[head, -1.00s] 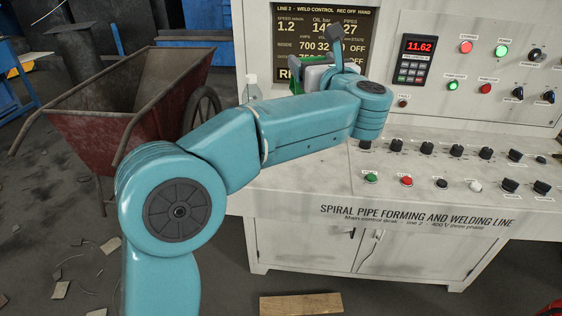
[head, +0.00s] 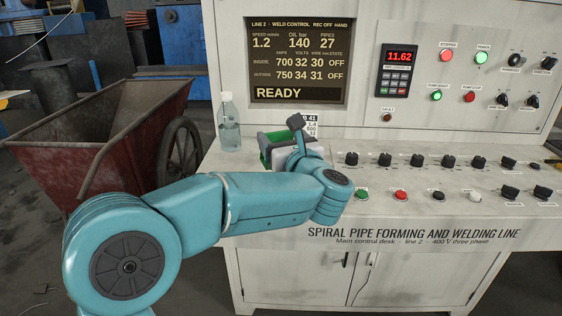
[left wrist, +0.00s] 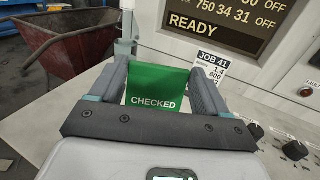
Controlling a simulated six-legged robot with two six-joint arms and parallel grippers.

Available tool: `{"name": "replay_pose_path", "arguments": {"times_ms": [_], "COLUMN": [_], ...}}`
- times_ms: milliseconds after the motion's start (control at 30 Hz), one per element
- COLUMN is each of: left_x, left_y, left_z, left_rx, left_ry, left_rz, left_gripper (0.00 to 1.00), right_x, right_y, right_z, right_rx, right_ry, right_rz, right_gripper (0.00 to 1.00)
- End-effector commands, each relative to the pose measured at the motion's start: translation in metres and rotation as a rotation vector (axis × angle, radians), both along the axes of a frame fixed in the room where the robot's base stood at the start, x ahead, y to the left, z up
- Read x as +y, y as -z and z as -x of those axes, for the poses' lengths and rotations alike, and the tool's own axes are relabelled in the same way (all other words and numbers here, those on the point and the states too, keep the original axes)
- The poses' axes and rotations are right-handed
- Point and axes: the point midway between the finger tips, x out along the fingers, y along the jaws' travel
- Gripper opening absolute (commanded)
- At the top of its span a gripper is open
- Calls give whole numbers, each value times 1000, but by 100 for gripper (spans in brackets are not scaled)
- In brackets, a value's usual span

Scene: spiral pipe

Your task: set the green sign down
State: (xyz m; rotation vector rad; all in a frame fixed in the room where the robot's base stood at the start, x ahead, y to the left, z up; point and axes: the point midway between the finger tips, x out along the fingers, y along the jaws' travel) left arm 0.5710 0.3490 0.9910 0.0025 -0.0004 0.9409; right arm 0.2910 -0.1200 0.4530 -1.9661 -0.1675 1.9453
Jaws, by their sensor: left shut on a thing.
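The green sign (left wrist: 155,86), lettered CHECKED in white, is between the two fingers of my left gripper (left wrist: 160,74) in the left wrist view. The gripper is shut on it. In the head view my left gripper (head: 288,148) is over the back left of the control desk, below the display, and a green part of the sign (head: 264,152) shows at its left. The sign's lower edge is hidden by the gripper, so I cannot tell whether it touches the desk. My right gripper is not in view.
A clear bottle (head: 229,128) stands on the desk left of the gripper. A white JOB 41 card (left wrist: 212,65) is just behind and right of the sign. Knobs and buttons (head: 420,160) cover the desk to the right. A red wheelbarrow (head: 95,140) stands at the left.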

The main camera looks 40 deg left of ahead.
Motion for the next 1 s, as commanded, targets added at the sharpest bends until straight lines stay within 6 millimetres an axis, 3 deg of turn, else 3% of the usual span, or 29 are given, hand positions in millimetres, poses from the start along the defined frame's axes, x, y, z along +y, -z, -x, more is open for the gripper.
{"name": "replay_pose_path", "arguments": {"times_ms": [300,733,767,800,1000], "left_x": [3,2,2,2,2], "left_y": [44,48,46,46,46], "left_z": [-1,-1,-1,-1,-1], "left_rx": [0,-2,-2,-2,-2], "left_ry": [0,0,0,0,0], "left_rz": [0,1,1,1,1], "left_gripper": [46,46,86,99,100], "right_x": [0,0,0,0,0], "right_y": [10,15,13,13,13], "right_z": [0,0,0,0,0], "right_rx": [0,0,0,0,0], "right_ry": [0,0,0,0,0], "right_rz": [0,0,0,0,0], "right_gripper": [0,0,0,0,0]}}
